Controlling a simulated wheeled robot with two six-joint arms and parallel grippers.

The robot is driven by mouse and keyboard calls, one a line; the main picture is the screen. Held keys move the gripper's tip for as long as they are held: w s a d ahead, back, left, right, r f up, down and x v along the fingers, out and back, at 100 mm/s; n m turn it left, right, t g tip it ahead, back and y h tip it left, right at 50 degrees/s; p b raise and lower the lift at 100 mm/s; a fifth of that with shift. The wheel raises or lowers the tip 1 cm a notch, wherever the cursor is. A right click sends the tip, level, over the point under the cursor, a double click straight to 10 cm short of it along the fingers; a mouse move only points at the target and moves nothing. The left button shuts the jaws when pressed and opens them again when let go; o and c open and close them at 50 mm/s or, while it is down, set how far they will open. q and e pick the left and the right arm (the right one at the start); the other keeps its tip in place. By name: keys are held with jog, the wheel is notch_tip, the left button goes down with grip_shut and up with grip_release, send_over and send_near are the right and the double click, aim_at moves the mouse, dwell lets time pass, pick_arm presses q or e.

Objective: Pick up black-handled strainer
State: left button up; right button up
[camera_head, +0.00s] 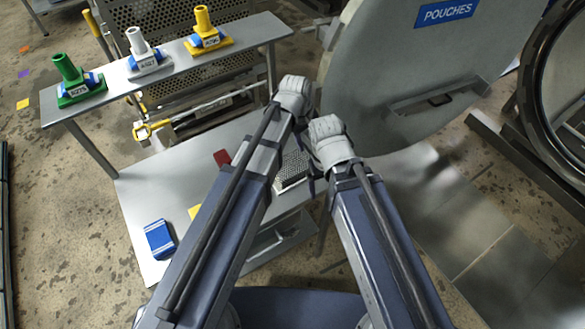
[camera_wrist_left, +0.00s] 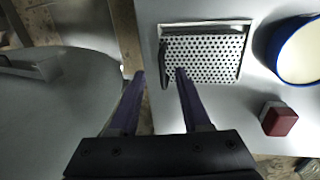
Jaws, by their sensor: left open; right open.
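The strainer (camera_wrist_left: 205,62) is a pale perforated rectangular piece with a black handle (camera_wrist_left: 164,66) along its left side in the left wrist view. It sits in a white-rimmed rectangular opening or tray on the table. In the head view a perforated patch of it (camera_head: 293,167) shows between my arms. My left gripper (camera_wrist_left: 159,74) is open and empty, its fingertips apart and appearing close to the black handle; I cannot tell whether they touch it. My right gripper (camera_head: 331,145) is beside and below the left one in the head view; its fingertips are mostly hidden.
A red block (camera_wrist_left: 280,118) and a blue-rimmed bowl (camera_wrist_left: 301,52) stand near the strainer. A blue-and-white pack (camera_head: 159,239) lies on the table (camera_head: 140,195). A shelf (camera_head: 120,85) carries green, white and yellow stands. The big round door (camera_head: 400,75) is close to my grippers on the right.

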aim_at(307, 148)
pick_arm(q)
jog(key=f+b, duration=0.3)
jog(key=w+f+b, duration=0.1)
jog(key=f+b, duration=0.1)
jog(key=shift+d+f, duration=0.1)
jog(key=shift+s, duration=0.1)
grip_shut()
dwell(1.3)
